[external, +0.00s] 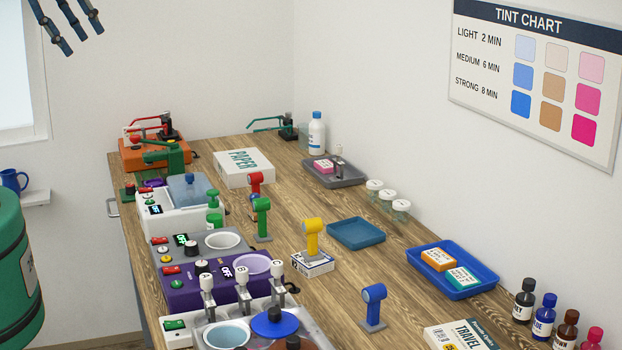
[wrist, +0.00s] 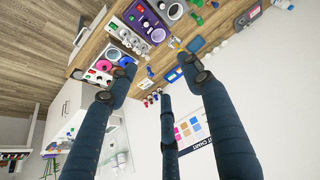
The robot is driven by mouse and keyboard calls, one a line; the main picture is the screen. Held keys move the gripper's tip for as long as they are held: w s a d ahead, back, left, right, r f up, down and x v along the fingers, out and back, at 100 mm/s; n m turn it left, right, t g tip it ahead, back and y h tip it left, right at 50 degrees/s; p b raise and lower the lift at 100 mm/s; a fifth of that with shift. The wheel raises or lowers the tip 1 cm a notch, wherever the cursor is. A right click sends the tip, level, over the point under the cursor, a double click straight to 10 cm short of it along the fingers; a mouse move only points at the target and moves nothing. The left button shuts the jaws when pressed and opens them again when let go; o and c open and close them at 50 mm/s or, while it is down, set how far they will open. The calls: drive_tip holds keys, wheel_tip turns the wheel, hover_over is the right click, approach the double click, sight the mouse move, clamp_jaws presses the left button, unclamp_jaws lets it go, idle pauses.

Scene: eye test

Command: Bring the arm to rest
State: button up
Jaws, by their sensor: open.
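My gripper (external: 80,42) hangs at the top left corner of the external view, high up in front of the pale wall and left of the workbench. Its dark blue fingers are spread, with nothing between them. In the wrist view the fingers (wrist: 157,70) stand wide apart, and the bench with its devices shows beyond their tips. The fingers touch nothing that I can see. Most of my arm is outside the external view.
The wooden bench (external: 330,278) holds devices along its left side, a paper box (external: 243,168), blue trays (external: 356,233) (external: 485,285) and bottles (external: 543,317). A window (external: 15,70) and a blue mug (external: 13,180) are at the left. Air around the gripper looks clear.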

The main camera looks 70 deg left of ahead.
idle(0.3)
wheel_tip(320, 180, down, 16)
drive_tip(key=b, duration=1.5)
drive_tip(key=shift+r+b, duration=0.2)
drive_tip(key=shift+b, duration=0.1)
